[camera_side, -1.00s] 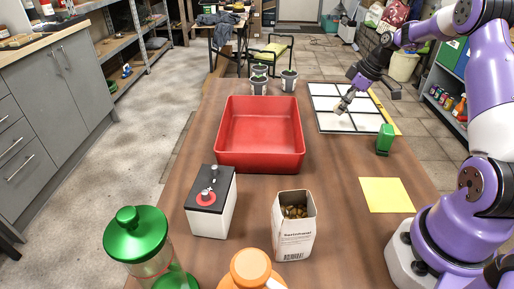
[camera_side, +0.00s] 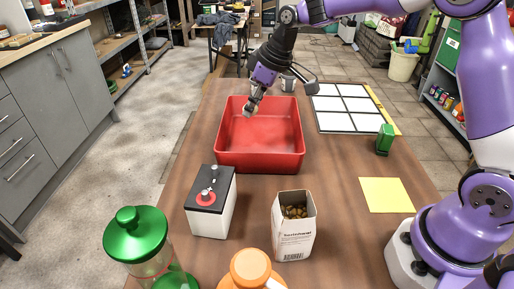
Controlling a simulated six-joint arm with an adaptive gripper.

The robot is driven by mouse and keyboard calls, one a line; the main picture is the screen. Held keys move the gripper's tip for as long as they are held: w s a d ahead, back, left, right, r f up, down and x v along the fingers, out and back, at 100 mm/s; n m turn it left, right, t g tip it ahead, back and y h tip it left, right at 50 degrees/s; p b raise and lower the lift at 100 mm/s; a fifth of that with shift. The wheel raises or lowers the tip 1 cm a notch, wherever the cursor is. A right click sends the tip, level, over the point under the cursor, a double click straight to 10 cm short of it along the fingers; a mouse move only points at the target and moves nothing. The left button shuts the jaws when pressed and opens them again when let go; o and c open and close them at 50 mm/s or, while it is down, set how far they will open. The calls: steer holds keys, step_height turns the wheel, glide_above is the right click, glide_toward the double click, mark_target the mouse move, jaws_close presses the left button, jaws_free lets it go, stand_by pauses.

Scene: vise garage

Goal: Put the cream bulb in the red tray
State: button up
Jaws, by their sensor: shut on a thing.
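The red tray (camera_side: 262,160) sits empty in the middle of the wooden table. My gripper (camera_side: 252,101) is above the tray, over its far left part. It is shut on a small pale thing at its tips, the cream bulb (camera_side: 248,110), which is small and partly hidden by the fingers. The bulb appears held above the tray floor; its exact height I cannot tell.
A black-and-white battery (camera_side: 211,212), a carton of small brown pieces (camera_side: 294,235), a green-lidded jar (camera_side: 140,240) and an orange container (camera_side: 250,270) stand nearer. Pots stand behind the tray.

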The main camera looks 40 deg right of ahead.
steer(key=shift+w+a, duration=0.25)
steer(key=shift+a, duration=0.65)
steer(key=shift+w+d+f, duration=0.1)
steer(key=shift+w+f, duration=0.1)
steer(key=shift+f, duration=0.1)
glide_above(260, 130)
steer(key=s, duration=0.1)
steer(key=f, duration=0.6)
steer(key=shift+s+d+f, duration=0.15)
steer(key=shift+d+f, duration=0.05)
steer(key=shift+f, duration=2)
steer(key=shift+f, duration=0.15)
steer(key=o, duration=0.8)
steer(key=shift+o, duration=0.2)
